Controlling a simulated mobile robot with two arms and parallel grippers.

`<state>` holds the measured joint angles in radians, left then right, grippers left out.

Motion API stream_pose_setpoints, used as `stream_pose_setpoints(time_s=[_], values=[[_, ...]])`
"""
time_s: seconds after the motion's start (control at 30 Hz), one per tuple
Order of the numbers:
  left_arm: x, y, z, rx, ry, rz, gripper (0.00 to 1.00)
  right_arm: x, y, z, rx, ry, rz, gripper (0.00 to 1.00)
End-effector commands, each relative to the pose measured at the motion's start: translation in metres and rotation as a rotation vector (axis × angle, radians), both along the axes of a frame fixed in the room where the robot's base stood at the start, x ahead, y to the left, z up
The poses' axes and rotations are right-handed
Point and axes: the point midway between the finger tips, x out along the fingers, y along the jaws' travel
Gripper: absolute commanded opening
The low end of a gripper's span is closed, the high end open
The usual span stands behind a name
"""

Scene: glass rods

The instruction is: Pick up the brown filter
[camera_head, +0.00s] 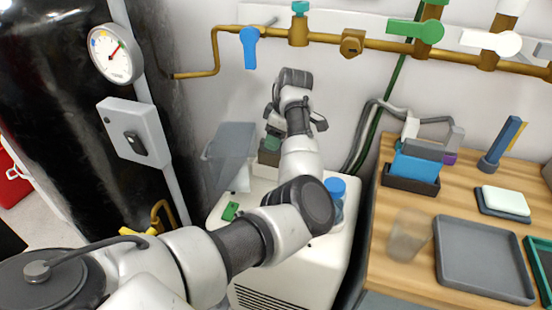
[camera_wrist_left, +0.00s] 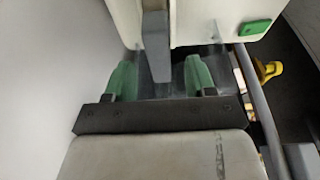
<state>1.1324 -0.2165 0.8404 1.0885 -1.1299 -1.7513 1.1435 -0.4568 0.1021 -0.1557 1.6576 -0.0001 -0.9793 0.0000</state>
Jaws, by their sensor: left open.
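I see no loose object that I can clearly call a brown filter. A brown brass hexagonal fitting (camera_head: 352,42) sits on the wall pipe; I cannot tell if it is the filter. My left gripper (camera_head: 270,146) points down above the back of the white cabinet (camera_head: 305,259), well below that fitting. In the left wrist view its two green fingers (camera_wrist_left: 160,78) are spread apart. A dark grey upright bar (camera_wrist_left: 156,45) shows between them; I cannot tell if it is touched. My right gripper is in neither view.
The brass pipe (camera_head: 385,45) carries several valves. A grey-blue bin (camera_head: 229,145) is left of my gripper. A blue-capped bottle (camera_head: 337,192) stands by my forearm. The wooden table (camera_head: 385,253) at right holds a grey tray (camera_head: 484,262). A green piece (camera_wrist_left: 255,27) lies on the cabinet.

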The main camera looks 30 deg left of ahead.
Motion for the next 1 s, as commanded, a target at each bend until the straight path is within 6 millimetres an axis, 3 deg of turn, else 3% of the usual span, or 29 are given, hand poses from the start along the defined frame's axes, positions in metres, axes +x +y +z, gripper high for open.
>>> stream_pose_setpoints(time_s=[0.23, 0.57, 0.9, 1.0], values=[[-0.003, 0.007, -0.038, -0.001, 0.002, 0.0, 0.55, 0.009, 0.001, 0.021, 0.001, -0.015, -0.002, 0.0], [-0.004, 0.01, -0.045, -0.001, 0.001, -0.001, 0.55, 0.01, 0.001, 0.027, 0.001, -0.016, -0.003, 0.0], [-0.004, 0.01, -0.045, -0.001, 0.001, 0.0, 0.06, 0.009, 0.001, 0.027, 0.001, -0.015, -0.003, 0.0], [-0.004, 0.01, -0.045, 0.0, 0.0, 0.0, 0.02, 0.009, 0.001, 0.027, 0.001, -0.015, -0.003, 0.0]])
